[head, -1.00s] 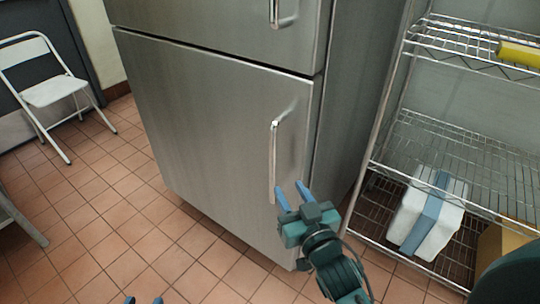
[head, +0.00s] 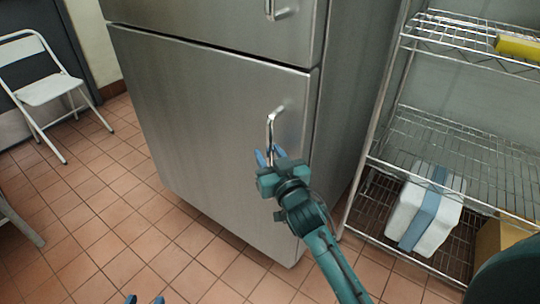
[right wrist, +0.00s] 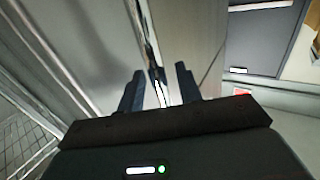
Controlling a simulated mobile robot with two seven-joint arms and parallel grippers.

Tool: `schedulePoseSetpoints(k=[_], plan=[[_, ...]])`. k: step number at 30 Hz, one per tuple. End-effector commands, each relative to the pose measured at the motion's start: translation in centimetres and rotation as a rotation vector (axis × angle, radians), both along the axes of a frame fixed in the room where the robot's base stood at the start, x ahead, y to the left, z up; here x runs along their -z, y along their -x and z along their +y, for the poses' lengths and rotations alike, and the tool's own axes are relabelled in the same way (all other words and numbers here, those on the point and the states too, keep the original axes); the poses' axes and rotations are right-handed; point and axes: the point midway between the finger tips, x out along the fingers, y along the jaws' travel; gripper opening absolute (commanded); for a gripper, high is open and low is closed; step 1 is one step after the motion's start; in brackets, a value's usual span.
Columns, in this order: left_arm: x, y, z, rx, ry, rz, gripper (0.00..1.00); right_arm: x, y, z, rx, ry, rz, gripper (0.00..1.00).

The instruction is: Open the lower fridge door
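The lower fridge door (head: 190,125) is a large grey steel panel, shut in its frame. Its handle (head: 271,130) is a vertical metal bar near the door's right edge. My right gripper (head: 268,156) is at the lower part of this handle, with its blue fingers pointing up at it. In the right wrist view the two dark fingers (right wrist: 158,90) are apart, with the handle bar (right wrist: 160,92) between them. A gap shows beside the bar. My left gripper (head: 145,299) shows only its blue fingertips, apart, at the bottom edge of the head view.
The upper fridge door (head: 220,28) is shut, with its own handle (head: 278,10). A wire shelf (head: 440,130) stands to the right, holding a white and blue package (head: 424,212). A white folding chair (head: 48,88) stands at the left. Tiled floor (head: 130,215) before the fridge is clear.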

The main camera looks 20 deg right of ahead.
Motion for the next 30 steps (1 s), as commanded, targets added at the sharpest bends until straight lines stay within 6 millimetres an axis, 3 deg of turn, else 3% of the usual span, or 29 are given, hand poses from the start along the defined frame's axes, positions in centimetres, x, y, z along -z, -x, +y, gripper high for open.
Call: schedulePoseSetpoints(k=[12, 30], plan=[[0.01, 0.02, -0.07, 0.002, 0.001, 0.0, 0.36, 0.01, 0.04, -0.01, 0.0, 0.0, 0.0, 0.01], [-0.13, -0.01, -0.06, 0.002, 0.002, -0.001, 0.36, 0.0, 0.0, 0.08, -0.005, 0.0, 0.0, 0.0]])
